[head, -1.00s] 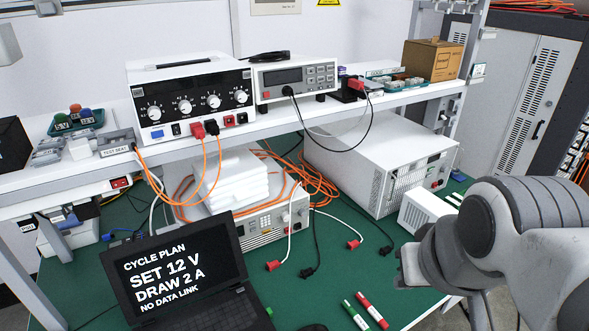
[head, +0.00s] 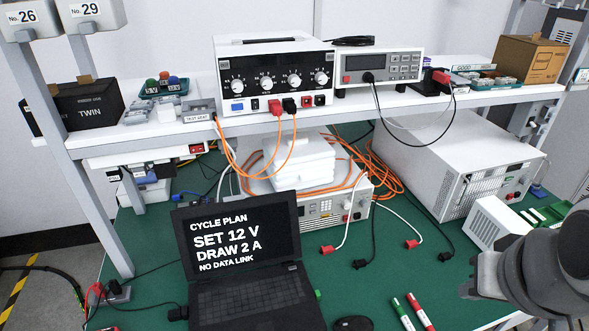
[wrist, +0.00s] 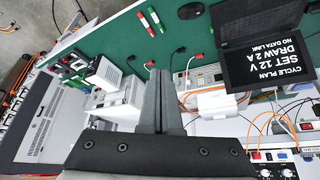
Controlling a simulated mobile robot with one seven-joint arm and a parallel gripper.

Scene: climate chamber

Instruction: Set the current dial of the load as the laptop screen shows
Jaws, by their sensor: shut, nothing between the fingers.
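The laptop (head: 236,237) stands open on the green bench mat; its screen reads "CYCLE PLAN, SET 12 V, DRAW 2 A, NO DATA LINK". It also shows in the wrist view (wrist: 268,55). A black-fronted white unit (head: 262,96) with several round dials stands on the shelf, orange leads plugged into its front. No label in view says it is the load, and its dial settings are too small to read. My gripper (head: 468,290) is at the lower right, apart from the unit and laptop. In the wrist view my gripper (wrist: 159,76) has its fingers together, empty.
A grey meter (head: 380,66) stands right of the dial unit. Below the shelf are a bench instrument (head: 325,207) under white boxes and a large white cabinet unit (head: 455,150). Loose leads and two markers (head: 412,312) lie on the mat. A shelf post (head: 95,190) stands at left.

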